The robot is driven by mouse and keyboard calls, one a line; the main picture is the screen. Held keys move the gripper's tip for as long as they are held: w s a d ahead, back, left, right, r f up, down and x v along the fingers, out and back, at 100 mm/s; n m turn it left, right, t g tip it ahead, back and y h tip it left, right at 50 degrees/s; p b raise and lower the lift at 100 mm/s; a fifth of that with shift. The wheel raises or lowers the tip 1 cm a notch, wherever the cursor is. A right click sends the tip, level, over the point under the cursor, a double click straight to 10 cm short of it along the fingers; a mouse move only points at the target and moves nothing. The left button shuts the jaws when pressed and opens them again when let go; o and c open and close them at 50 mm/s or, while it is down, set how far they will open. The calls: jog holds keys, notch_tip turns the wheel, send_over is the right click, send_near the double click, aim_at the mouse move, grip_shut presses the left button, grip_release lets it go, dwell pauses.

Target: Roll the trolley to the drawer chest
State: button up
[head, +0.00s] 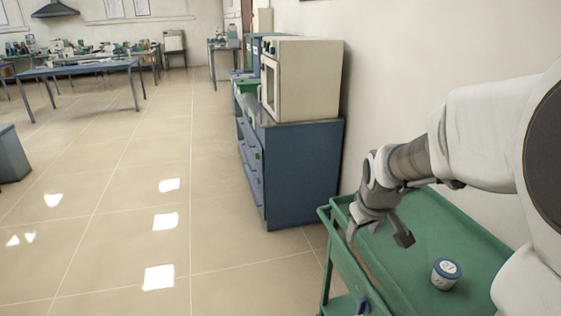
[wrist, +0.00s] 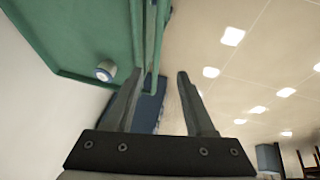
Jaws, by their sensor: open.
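The green trolley (head: 435,215) stands at the lower right in the head view, along the wall, with a raised rim around its top tray. It also fills the upper left of the wrist view (wrist: 90,35). The blue drawer chest (head: 300,175) stands just beyond it, with drawer fronts facing left.
A small white-and-blue jar (head: 446,274) sits on the trolley's tray. A cream furnace (head: 300,80) stands on the chest. A short stretch of floor separates trolley and chest. The tiled floor (head: 130,200) to the left is open; blue tables (head: 80,68) stand far off.

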aim_at(352, 259)
jog(key=b+x, duration=0.1)
jog(key=x, duration=0.5)
jog(key=b+x, duration=0.2)
jog(key=x, duration=0.4)
jog(key=b+x, duration=0.2)
jog(key=x, duration=0.4)
jog(key=shift+w+d+f, duration=0.25)
jog(key=shift+d, duration=0.1)
grip_shut()
dwell(0.6)
